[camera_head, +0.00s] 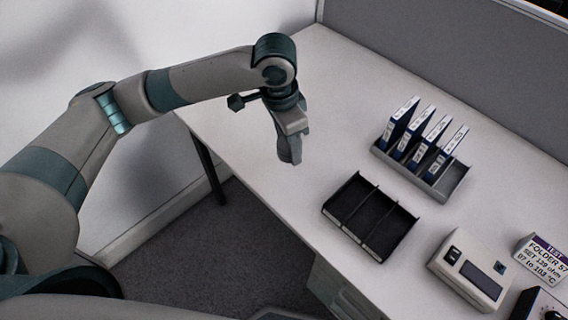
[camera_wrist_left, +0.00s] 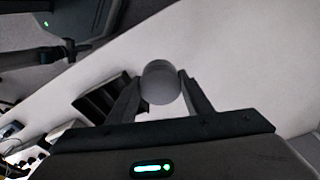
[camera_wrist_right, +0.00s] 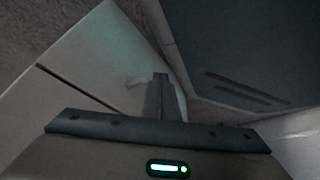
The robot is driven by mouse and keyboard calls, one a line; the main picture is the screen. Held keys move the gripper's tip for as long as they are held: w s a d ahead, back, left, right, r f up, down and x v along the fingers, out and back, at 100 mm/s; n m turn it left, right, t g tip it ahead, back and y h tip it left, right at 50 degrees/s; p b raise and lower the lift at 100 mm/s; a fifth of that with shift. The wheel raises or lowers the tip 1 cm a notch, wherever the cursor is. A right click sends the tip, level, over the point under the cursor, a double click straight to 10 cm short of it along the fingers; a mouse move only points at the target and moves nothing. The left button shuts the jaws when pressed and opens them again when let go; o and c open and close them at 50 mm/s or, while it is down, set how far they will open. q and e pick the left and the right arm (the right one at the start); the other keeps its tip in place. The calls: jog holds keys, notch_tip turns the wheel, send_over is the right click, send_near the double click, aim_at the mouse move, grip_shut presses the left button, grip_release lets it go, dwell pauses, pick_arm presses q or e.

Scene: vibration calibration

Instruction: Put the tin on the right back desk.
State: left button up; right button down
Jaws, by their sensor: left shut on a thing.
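My left gripper (camera_head: 290,158) is above the left part of the white desk (camera_head: 255,130). In the left wrist view, its two fingers (camera_wrist_left: 160,88) are shut on a grey round tin (camera_wrist_left: 160,82), one on each side. In the head view I cannot clearly tell the tin from the fingers. My right gripper (camera_wrist_right: 160,78) shows only in the right wrist view, with its fingers together and nothing seen between them. Whether this desk is the right back one, I cannot tell.
A black divided tray (camera_head: 372,215) is near the desk's front edge. Behind it is a rack (camera_head: 450,185) with several blue folders. A beige device (camera_head: 475,268) and a label sign (camera_head: 543,258) stand at the right. The desk's left part is clear, with a grey partition (camera_head: 430,45) behind.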

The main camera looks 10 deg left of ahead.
pick_arm(q)
jog(key=w+d+f+m, duration=0.1)
jog(key=d+f+m, duration=0.3)
jog(key=d+m, duration=0.3)
jog(key=shift+d+g, duration=0.25)
jog(key=shift+g, duration=0.15)
pick_arm(e)
jog(key=shift+s+d+f, duration=0.15)
jog(key=shift+s+d, duration=0.1)
jog(key=shift+s, duration=0.1)
pick_arm(q)
jog(key=shift+w, duration=0.1)
pick_arm(e)
jog(key=shift+w, duration=0.1)
